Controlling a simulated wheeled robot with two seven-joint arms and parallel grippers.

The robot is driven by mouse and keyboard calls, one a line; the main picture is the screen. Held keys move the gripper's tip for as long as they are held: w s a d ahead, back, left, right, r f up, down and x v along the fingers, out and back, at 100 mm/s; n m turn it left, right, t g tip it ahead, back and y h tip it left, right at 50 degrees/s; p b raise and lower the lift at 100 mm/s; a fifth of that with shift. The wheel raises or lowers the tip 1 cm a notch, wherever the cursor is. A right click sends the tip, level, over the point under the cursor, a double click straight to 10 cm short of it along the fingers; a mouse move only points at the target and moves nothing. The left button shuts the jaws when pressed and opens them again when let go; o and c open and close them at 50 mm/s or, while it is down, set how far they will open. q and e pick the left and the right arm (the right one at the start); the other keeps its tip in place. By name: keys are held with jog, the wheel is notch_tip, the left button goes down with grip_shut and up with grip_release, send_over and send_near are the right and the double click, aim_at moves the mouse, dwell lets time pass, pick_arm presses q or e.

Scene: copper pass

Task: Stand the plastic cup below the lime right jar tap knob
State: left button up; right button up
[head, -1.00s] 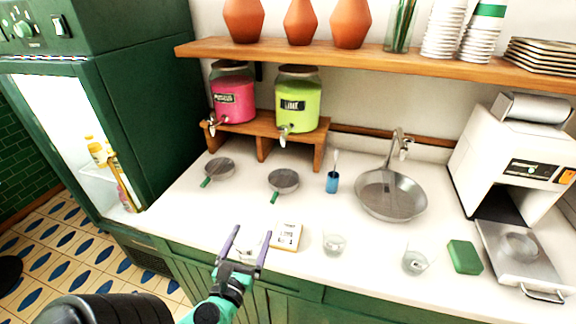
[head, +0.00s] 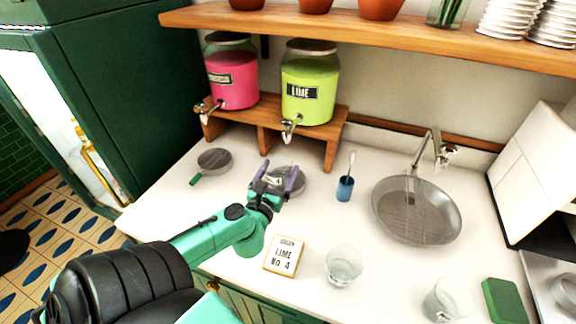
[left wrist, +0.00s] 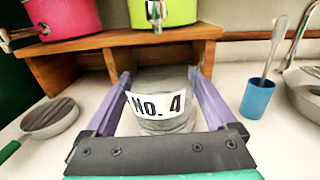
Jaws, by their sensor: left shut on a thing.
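My left gripper (head: 277,181) is shut on a clear plastic cup (left wrist: 162,122) labelled "NO. 4"; its purple fingers lie on both sides of the cup in the left wrist view. The lime jar (head: 308,80) stands on the wooden stand, right of the pink jar. Its tap knob (head: 290,122) points forward, and in the left wrist view the knob (left wrist: 155,12) is above the cup. The cup is in front of the stand and overlaps a round strainer (head: 297,184). I cannot tell whether it touches the strainer. My right gripper is not in view.
The wooden stand (head: 333,141) has its legs close by. A blue pot with a brush (head: 345,188) stands right of the gripper. An order card (head: 284,256) reads "LIME NO. 4". Two clear cups (head: 344,265) (head: 447,301) stand near the front edge. A second strainer (head: 214,161) lies left.

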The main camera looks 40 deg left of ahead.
pick_arm(q)
jog(key=x, duration=0.7)
jog(key=shift+p, duration=0.3)
jog(key=shift+w+a, duration=0.1)
jog(key=shift+w, duration=0.25)
jog(key=shift+w+a+f+b, duration=0.15)
jog(key=shift+f+b, duration=0.15)
jog(key=shift+f, duration=1.55)
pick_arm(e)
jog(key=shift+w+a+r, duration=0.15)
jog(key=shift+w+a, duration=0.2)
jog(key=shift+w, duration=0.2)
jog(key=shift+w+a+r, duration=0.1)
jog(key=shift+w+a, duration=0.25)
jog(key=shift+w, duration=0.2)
pick_arm(q)
jog(key=o, duration=1)
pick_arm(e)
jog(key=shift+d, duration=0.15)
